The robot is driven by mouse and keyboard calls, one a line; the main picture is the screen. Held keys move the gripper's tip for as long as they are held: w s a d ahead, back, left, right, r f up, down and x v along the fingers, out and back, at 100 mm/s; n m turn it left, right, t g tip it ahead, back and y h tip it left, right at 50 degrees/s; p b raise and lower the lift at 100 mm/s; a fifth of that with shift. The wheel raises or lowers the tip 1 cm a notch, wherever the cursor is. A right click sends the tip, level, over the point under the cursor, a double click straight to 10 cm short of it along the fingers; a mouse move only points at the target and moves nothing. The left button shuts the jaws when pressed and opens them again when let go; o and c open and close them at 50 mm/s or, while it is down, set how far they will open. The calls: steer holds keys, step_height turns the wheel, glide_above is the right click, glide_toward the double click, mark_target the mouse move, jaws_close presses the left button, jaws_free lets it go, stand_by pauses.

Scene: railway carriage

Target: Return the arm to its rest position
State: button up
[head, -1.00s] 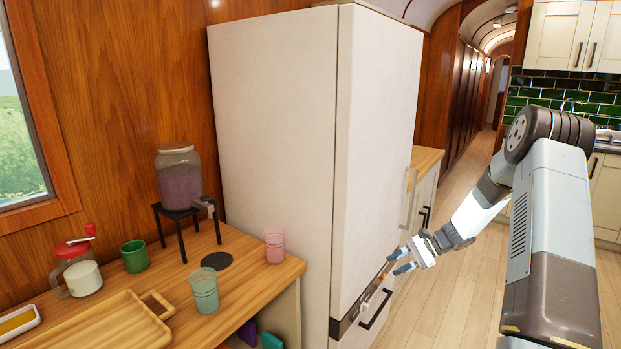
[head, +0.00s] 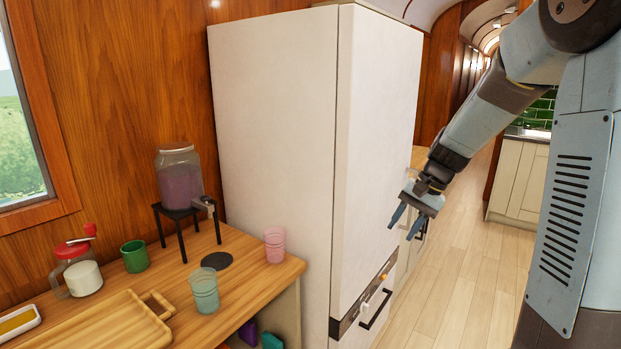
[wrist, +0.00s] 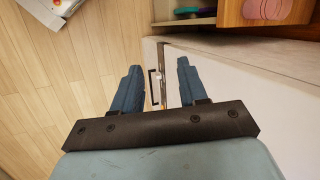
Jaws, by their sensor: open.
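My gripper (head: 405,220) hangs in front of the right part of the tall white fridge (head: 375,150) in the head view, with its fingers pointing down. The fingers are apart and nothing is between them. In the wrist view my gripper (wrist: 155,88) also shows two spread blue fingers, with the fridge front, a dark handle and the floor beyond them. My arm comes in from the right side of the head view, bent at the elbow.
A wooden counter (head: 252,290) at left holds a drink dispenser (head: 179,178), a pink cup (head: 274,245), a teal cup (head: 204,290), a green mug (head: 134,256) and a wooden tray (head: 100,325). The plank floor (head: 455,290) between the fridge and my arm is clear.

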steer(key=s+r+n+t+h, duration=0.2)
steer(key=s+r, duration=0.3)
steer(key=s, duration=0.7)
steer(key=s+r+n+t+h, duration=0.2)
steer(key=s+r, duration=0.4)
steer(key=s, duration=0.6)
steer(key=shift+d+n+t+h, duration=0.4)
steer(key=shift+n+t, duration=0.3)
steer(key=shift+w, duration=0.15)
